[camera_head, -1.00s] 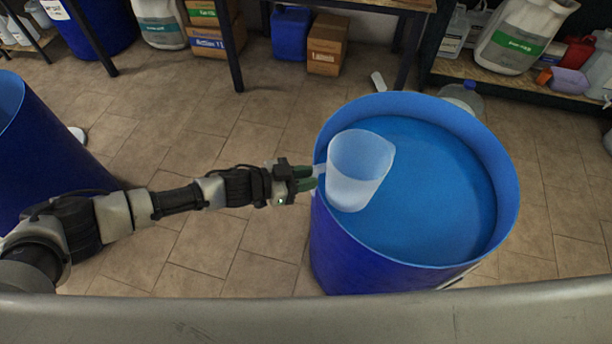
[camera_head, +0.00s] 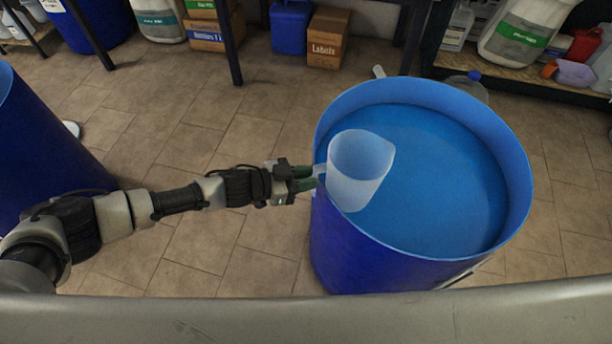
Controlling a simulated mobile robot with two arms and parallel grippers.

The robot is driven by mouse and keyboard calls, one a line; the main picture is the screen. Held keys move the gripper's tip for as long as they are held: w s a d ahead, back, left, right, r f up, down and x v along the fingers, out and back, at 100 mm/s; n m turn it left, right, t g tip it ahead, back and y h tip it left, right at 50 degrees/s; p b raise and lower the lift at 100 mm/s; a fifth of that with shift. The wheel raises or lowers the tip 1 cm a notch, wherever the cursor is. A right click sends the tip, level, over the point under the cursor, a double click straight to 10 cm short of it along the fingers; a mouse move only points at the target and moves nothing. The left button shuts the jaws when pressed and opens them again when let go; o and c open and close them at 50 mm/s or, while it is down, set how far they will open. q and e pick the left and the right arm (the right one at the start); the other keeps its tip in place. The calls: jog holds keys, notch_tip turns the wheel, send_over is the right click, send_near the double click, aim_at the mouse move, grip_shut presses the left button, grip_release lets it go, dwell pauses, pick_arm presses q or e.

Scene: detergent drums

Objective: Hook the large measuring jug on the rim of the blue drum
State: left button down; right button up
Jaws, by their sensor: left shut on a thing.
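The large measuring jug (camera_head: 358,170) is translucent white and roughly upright, with its mouth up. It shows at the left side of the blue drum (camera_head: 335,243), its body over the inside of the drum and its handle toward the left. My left gripper (camera_head: 308,178) is shut on the jug's handle, just outside the drum's left rim. The drum is open and holds blue liquid. I cannot tell whether the handle touches the rim. My right gripper is not in view.
Another blue drum (camera_head: 40,150) stands at the left edge. A blue canister (camera_head: 290,28) and a cardboard box (camera_head: 328,38) stand under a table at the back. A shelf (camera_head: 520,85) with bottles is at the upper right. Tiled floor (camera_head: 200,135) lies clear between the drums.

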pick_arm(q)
jog(key=shift+f+b, duration=0.6)
jog(key=shift+f, duration=0.45)
jog(key=c, duration=0.9)
grip_release()
jog(key=shift+a, duration=0.1)
jog(key=v, duration=1)
jog(key=shift+s+a+r, duration=0.1)
jog(key=shift+a+r, duration=0.05)
jog(key=shift+a, duration=0.15)
